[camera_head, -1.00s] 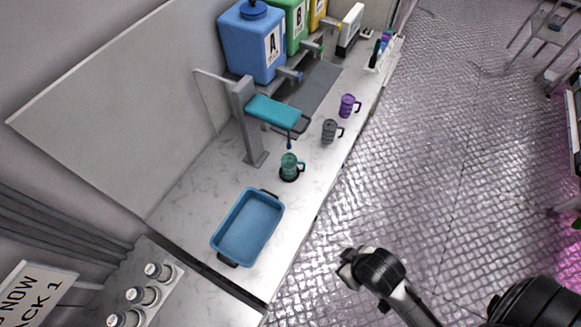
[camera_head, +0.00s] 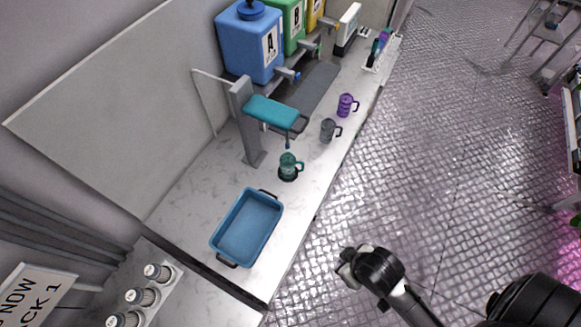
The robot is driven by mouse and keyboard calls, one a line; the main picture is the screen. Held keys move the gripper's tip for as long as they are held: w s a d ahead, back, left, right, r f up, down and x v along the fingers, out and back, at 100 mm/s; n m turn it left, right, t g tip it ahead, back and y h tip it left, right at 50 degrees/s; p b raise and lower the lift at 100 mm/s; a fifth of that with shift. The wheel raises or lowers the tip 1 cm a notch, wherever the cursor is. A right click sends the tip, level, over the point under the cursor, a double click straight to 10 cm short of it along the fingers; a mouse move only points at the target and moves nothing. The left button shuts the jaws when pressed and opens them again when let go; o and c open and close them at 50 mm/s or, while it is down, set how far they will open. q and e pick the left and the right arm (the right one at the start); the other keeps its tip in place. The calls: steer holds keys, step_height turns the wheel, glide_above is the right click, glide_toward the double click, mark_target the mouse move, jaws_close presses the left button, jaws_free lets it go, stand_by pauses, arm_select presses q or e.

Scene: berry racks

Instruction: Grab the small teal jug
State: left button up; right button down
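The small teal jug (camera_head: 288,163) stands upright on the white counter, on a dark round base under the teal-topped stand (camera_head: 270,112). Its handle points right. My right gripper (camera_head: 349,263) is at the lower middle, over the floor and off the counter's front edge, well apart from the jug. Its fingers are too small and dark to tell whether they are open. My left gripper is out of view.
A blue tray (camera_head: 219,240) sits on the counter in front of the jug. A grey jug (camera_head: 328,131) and a purple jug (camera_head: 345,106) stand farther back. A blue dispenser (camera_head: 245,52) is behind the stand.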

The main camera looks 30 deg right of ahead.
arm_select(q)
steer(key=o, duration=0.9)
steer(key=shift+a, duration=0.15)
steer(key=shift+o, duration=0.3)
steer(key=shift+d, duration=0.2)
